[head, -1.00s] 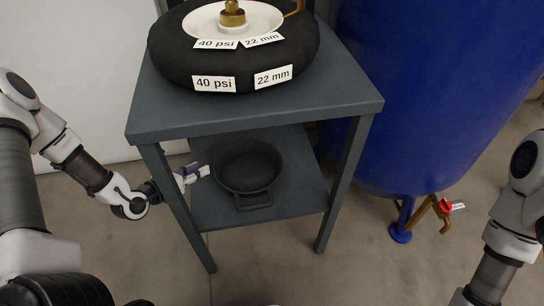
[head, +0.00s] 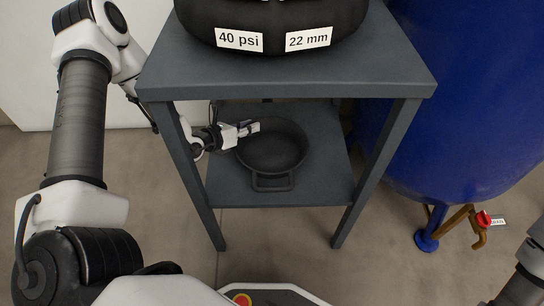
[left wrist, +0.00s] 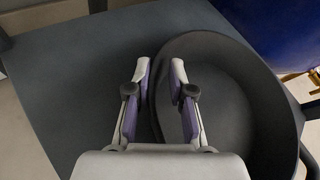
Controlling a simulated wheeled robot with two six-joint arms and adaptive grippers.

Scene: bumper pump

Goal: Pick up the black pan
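The black pan (head: 272,150) sits upright on the lower shelf (head: 325,178) of a dark grey stand, its loop handle toward me. It also shows in the left wrist view (left wrist: 235,115), filling the right half. My left gripper (head: 252,128) reaches in past the stand's left legs to the pan's left rim. In the left wrist view my left gripper (left wrist: 162,75) is open, one finger over the pan's inside and the other outside the rim. I cannot tell whether either finger touches it. My right gripper is out of view; only part of the right arm shows at the right edge.
The stand's top (head: 290,75) overhangs the shelf and carries a black tire (head: 275,22) labelled 40 psi and 22 mm. Its front legs flank the shelf. A blue tank (head: 460,90) with a red-handled valve (head: 483,219) stands close on the right.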

